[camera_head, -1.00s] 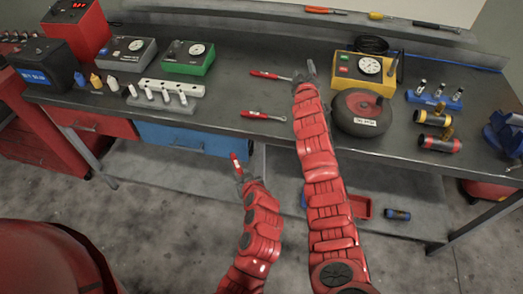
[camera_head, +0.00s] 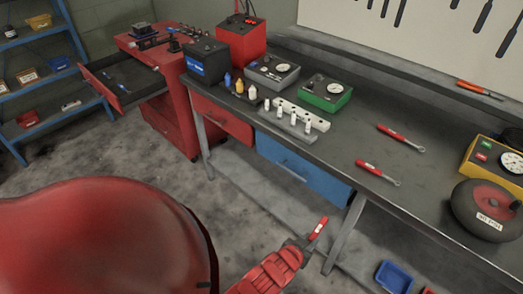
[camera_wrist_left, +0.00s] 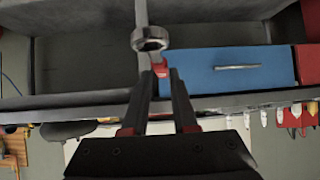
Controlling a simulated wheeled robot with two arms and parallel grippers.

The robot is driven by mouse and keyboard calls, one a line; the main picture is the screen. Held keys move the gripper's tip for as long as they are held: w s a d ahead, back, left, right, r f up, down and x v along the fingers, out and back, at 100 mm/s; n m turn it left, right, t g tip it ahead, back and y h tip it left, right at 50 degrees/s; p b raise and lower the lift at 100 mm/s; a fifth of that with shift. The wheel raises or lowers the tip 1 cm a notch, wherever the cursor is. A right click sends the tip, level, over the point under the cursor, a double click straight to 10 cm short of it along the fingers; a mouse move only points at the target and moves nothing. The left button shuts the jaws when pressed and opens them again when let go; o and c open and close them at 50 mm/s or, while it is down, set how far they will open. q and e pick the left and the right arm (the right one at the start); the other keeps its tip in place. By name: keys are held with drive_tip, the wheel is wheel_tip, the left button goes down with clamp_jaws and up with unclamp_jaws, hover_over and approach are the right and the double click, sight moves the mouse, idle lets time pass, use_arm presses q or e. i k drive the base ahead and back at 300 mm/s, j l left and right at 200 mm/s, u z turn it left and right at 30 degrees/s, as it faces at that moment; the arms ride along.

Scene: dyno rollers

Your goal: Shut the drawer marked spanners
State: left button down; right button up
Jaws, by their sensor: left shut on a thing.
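An open drawer (camera_head: 125,82) sticks out to the left from the red cabinet (camera_head: 172,105) at the back left. A few small things lie in it, and any label on it is too small to read. Under the bench, a red drawer (camera_head: 222,118) and a blue drawer (camera_head: 300,168) look shut. The blue drawer also shows in the left wrist view (camera_wrist_left: 215,78). My left gripper (camera_head: 308,241) is shut on a red-handled spanner (camera_head: 319,228), low in front of the bench and far from the open drawer. The spanner's ring end shows in the wrist view (camera_wrist_left: 150,38). My right gripper is out of view.
A blue shelf rack (camera_head: 40,75) stands at the far left. Grey floor (camera_head: 110,155) is clear in front of the red cabinet. A blue tray (camera_head: 395,277) lies low at right.

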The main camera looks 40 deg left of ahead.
sight(145, 83)
drive_tip(key=i+j+u, duration=0.1)
drive_tip(key=j, duration=0.3)
drive_tip(key=i+j+u, duration=0.1)
drive_tip(key=j, duration=0.3)
drive_tip(key=i+j+u, duration=0.1)
drive_tip(key=j, duration=0.25)
drive_tip(key=i+j+u, duration=0.1)
drive_tip(key=j, duration=0.3)
drive_tip(key=i+j+u, duration=0.1)
drive_tip(key=j, duration=0.25)
drive_tip(key=i+j+u, duration=0.1)
drive_tip(key=i+j, duration=0.15)
drive_tip(key=j, duration=0.1)
